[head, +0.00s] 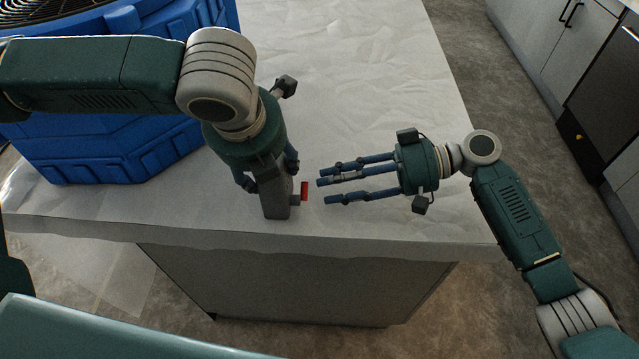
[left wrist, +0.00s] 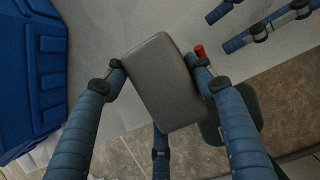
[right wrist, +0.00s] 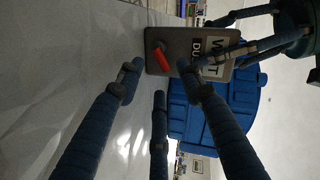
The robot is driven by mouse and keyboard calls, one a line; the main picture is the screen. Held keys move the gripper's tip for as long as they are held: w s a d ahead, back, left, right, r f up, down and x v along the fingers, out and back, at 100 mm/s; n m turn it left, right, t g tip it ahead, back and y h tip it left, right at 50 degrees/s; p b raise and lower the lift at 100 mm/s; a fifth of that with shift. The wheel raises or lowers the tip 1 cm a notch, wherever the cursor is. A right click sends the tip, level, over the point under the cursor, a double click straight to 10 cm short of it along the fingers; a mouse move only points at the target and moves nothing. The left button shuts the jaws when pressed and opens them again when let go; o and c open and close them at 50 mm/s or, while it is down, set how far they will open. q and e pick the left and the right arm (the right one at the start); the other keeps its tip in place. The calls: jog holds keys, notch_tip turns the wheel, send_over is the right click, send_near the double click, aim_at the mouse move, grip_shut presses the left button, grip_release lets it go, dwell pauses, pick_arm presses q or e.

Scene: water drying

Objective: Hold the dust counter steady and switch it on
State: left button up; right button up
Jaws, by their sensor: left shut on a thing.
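The dust counter (head: 276,196) is a grey box standing near the front edge of the white-covered table. A red switch (head: 304,191) sticks out on its right side. My left gripper (head: 266,175) is shut on the counter from above; the left wrist view shows its fingers on either side of the grey box (left wrist: 165,85). My right gripper (head: 327,186) is open and empty, to the right of the counter, fingers pointing at the red switch with a small gap. In the right wrist view the red switch (right wrist: 162,57) sits beside a partly hidden label on the counter (right wrist: 182,38).
A big blue machine (head: 110,150) with a black grille stands at the left on the table (head: 370,60). The table's front edge is close to the counter. The table behind both grippers is clear. Grey cabinets (head: 560,50) stand beyond a floor gap at right.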

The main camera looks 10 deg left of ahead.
jog(key=v, duration=0.8)
jog(key=shift+w+d+r, duration=0.1)
jog(key=shift+d, duration=0.05)
pick_arm(q)
jog(key=o, duration=1.4)
jog(key=shift+o, duration=0.2)
jog(key=shift+r, duration=0.1)
